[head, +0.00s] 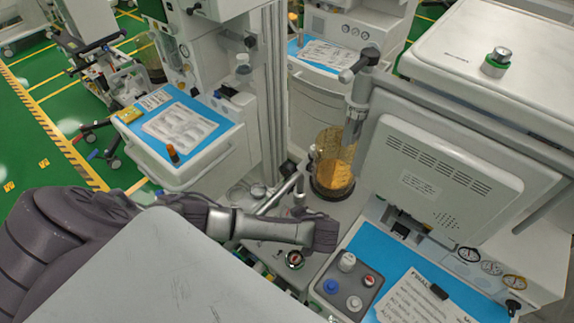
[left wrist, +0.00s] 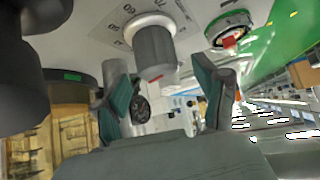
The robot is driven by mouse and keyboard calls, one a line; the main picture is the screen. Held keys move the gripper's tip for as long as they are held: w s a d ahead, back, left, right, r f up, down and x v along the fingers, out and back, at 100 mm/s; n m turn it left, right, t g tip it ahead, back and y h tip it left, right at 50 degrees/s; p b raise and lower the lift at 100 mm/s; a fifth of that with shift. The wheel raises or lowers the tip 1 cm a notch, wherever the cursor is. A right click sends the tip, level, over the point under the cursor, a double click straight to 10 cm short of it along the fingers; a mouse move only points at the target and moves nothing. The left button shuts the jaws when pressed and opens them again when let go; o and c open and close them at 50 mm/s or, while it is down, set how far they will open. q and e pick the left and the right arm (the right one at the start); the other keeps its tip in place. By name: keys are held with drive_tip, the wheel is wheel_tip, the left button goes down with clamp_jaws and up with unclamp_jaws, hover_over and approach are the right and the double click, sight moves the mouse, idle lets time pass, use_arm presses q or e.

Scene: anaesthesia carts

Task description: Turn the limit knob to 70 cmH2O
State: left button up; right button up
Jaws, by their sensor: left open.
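The limit knob (left wrist: 155,52) is a grey cylinder with a red mark on its lower edge, on a pale panel with printed numbers around it. It shows in the left wrist view, beyond and between the fingertips. My left gripper (left wrist: 165,95) is open, with a teal-padded finger to either side and nothing between the pads. A gap seems to remain between the pads and the knob. In the head view my left gripper (head: 300,212) is over the cart's panel, partly hidden by my own arm, and I cannot make out the knob there. My right gripper is not in view.
A round gauge with a red mark (head: 293,260) sits on the panel close to my left arm. The amber canister (head: 335,160) stands just behind the gripper. A grey block with coloured knobs (head: 346,287) and the monitor housing (head: 440,180) are to the right.

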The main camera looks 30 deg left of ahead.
use_arm(q)
drive_tip(key=shift+x, duration=1.05)
drive_tip(key=shift+d, duration=0.1)
drive_tip(key=c, duration=1.1)
drive_tip(key=shift+c, duration=0.2)
drive_tip(key=shift+s+d+f+m+t, duration=0.1)
drive_tip(key=shift+s+m+t, duration=0.05)
drive_tip(key=shift+m+t, duration=0.3)
drive_tip(key=shift+m+t+h, duration=0.25)
drive_tip(key=shift+m+h, duration=0.15)
drive_tip(key=shift+m, duration=0.15)
drive_tip(key=m+t+h, duration=0.2)
drive_tip(key=m, duration=0.1)
drive_tip(key=shift+m, duration=0.4)
drive_tip(key=shift+m+t+h, duration=0.4)
drive_tip(key=shift+m+h, duration=0.3)
drive_tip(key=shift+m, duration=0.2)
